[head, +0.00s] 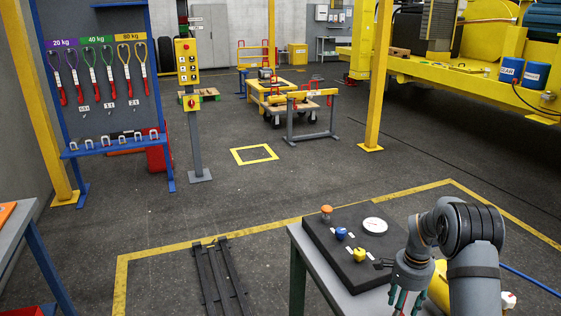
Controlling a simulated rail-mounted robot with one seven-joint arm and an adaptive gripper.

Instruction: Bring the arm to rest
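My arm (466,232) stands at the lower right, bent at the elbow, with its wrist pointing down. My gripper (408,304) hangs at the bottom edge of the picture, by the front right of the grey table. Greenish finger parts show, but the tips are cut off by the frame, so its opening is unclear. I cannot see anything held in it.
A black board (335,255) on the table beside my gripper carries an orange knob (326,210), a blue knob (341,233), a yellow knob (360,254) and a white dial (375,225). Dark rails (219,280) lie on the floor to the left. Open floor extends beyond.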

